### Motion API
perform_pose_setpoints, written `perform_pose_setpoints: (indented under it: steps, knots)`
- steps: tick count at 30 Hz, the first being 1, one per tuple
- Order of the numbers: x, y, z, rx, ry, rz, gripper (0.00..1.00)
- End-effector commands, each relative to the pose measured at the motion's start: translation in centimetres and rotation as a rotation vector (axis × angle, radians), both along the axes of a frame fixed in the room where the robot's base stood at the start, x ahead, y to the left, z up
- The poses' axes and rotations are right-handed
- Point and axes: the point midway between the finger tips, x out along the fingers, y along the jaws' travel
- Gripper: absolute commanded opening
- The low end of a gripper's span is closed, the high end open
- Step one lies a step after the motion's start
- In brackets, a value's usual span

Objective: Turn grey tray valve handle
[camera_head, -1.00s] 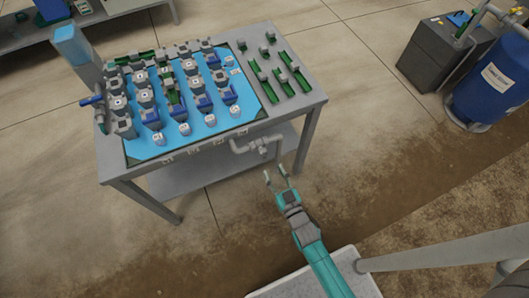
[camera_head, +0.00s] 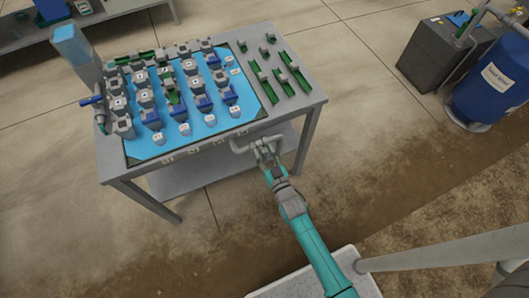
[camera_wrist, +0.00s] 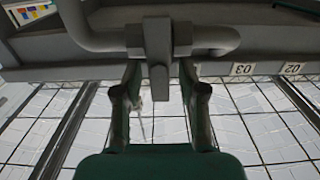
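The grey tray valve sits on a grey pipe (camera_head: 240,147) below the front edge of the workbench. In the wrist view its grey handle (camera_wrist: 159,65) is a short block pointing down toward me from the valve body. My gripper (camera_head: 265,148) is at the valve in the head view and partly covers it. In the wrist view the two fingers of my gripper (camera_wrist: 163,98) stand on either side of the handle, with a visible gap on each side. The gripper is open and holds nothing.
The workbench (camera_head: 312,108) carries a blue tray mat (camera_head: 150,153) with several grey and blue fittings. Green rails lie at its right end. Another valve with a blue handle (camera_head: 92,100) is at the left edge.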

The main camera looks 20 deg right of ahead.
Motion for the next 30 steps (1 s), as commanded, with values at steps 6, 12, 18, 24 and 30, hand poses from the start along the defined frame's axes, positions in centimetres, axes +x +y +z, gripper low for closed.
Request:
perform_pose_setpoints:
  steps: [6,12,18,24,30]
  knots:
    - [-0.02,0.0,0.0,0.0,0.0,0.0,0.0]
    - [-0.02,0.02,-0.01,-0.008,0.0,0.0,0.0]
    - [-0.02,0.15,-0.02,-0.062,0.0,0.0,0.0]
    - [0.0,0.43,-0.06,-0.191,0.0,0.001,0.0]
    - [0.0,0.76,-0.17,-0.374,0.001,0.0,0.0]
